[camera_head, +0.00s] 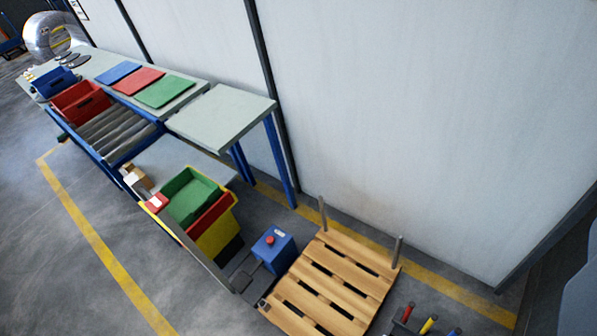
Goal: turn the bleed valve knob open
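A blue box (273,251) stands on the floor between the yellow bin and the wooden pallet, in the lower middle of the view. A small red knob or button (270,240) sits on its top, beside a small white label. I cannot tell whether this is the bleed valve knob, or how it is turned. No other clear valve knob shows. My gripper is not in view.
The wooden pallet (335,281) has upright posts. Red, yellow and blue handles (428,325) show at the bottom edge. A yellow bin (212,234), a roller conveyor (116,132) and a grey-topped table (222,115) stand left. Open floor (60,250) lies lower left.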

